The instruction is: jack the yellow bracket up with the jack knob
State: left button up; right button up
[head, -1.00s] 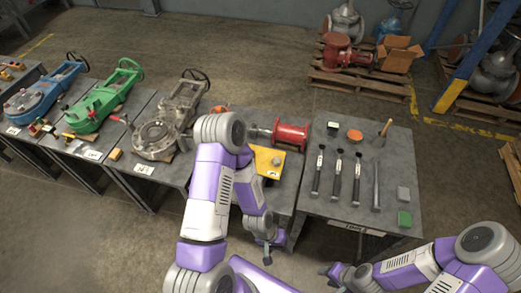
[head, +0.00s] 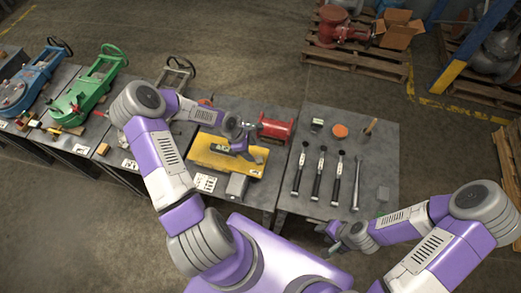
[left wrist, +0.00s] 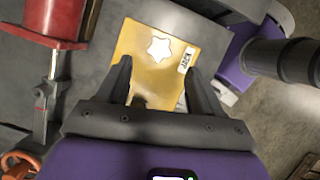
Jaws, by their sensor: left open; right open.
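The yellow bracket (head: 207,159) lies on the middle grey table, partly hidden by my left arm in the head view. In the left wrist view the bracket (left wrist: 130,48) shows a pale star-shaped jack knob (left wrist: 158,50) on its top and a small white label. My left gripper (head: 241,148) is over the bracket. In the left wrist view its open fingers (left wrist: 159,78) point toward the bracket, with the knob beyond and between the tips; nothing is between them. I cannot tell the height gap. My right gripper (head: 333,242) is open and empty, in front of the right table.
A red flanged spool (head: 276,128) stands just behind the bracket, and a grey block (head: 237,187) is at its front. The right table (head: 380,150) carries several tools. Green (head: 85,98) and blue (head: 30,88) machines stand on the left tables.

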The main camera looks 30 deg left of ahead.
aim_at(259, 159)
pick_arm(q)
jog(key=b+x, duration=0.1)
jog(key=x, duration=0.6)
jog(key=shift+f, duration=0.2)
jog(key=shift+c, duration=0.5)
jog(key=c, duration=1)
